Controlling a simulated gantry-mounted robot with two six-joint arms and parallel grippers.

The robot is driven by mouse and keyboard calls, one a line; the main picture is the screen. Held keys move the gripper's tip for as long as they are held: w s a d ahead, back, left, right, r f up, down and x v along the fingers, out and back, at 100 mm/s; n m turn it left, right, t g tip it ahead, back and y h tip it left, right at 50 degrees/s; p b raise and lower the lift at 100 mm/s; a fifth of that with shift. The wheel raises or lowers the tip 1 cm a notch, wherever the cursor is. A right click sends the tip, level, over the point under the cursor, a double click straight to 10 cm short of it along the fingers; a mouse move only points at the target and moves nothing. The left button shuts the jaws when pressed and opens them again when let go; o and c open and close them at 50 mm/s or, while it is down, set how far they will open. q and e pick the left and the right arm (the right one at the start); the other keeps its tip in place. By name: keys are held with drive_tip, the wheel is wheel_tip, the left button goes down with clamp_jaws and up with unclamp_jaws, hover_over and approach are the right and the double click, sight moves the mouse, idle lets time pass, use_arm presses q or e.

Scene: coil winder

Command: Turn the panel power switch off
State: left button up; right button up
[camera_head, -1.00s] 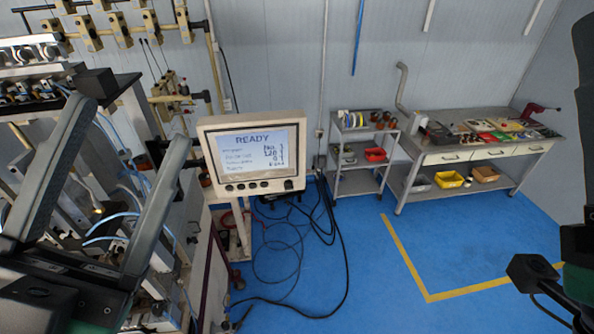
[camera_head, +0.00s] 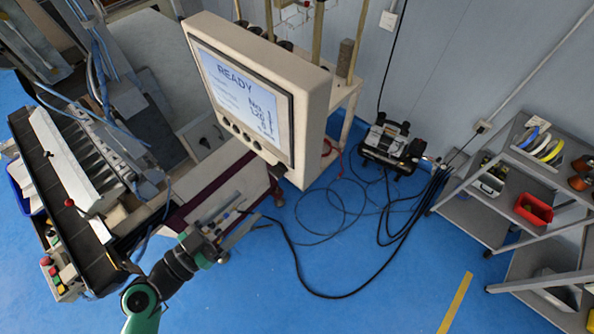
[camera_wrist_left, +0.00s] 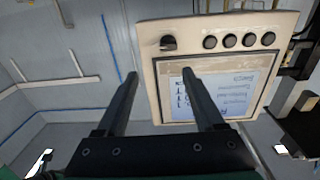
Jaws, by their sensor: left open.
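The control panel (camera_head: 310,95) is a beige box with a lit screen reading READY. A row of several round dark buttons (camera_head: 240,133) runs below the screen. The dark knob-like switch (camera_head: 280,168) sits at the row's end and shows larger in the left wrist view (camera_wrist_left: 168,43), where the panel appears upside down. Its exact setting is hard to read. My left gripper (camera_head: 252,207) is open and empty, below the panel in the head view. In the left wrist view its fingers (camera_wrist_left: 160,75) are spread, with the knob beyond the gap between them, apart from it.
A winding machine (camera_head: 75,165) with blue hoses stands left of the panel. Black cables (camera_head: 400,235) lie on the blue floor, near a small black device (camera_head: 393,145). A grey shelf (camera_head: 470,215) with a red bin (camera_head: 533,208) stands at right. Open floor lies below the panel.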

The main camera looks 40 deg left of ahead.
sight(273, 175)
use_arm(q)
drive_tip(key=shift+n+y, duration=0.3)
drive_tip(key=w+p, duration=0.2)
drive_tip(key=w, duration=0.1)
drive_tip(key=w+p, duration=0.2)
drive_tip(key=w, duration=0.1)
drive_tip(key=w+a+p, duration=0.1)
drive_tip(key=w, duration=0.3)
drive_tip(key=shift+f+p, duration=0.4)
drive_tip(key=shift+w+f, duration=0.1)
drive_tip(key=shift+w, duration=0.25)
clamp_jaws()
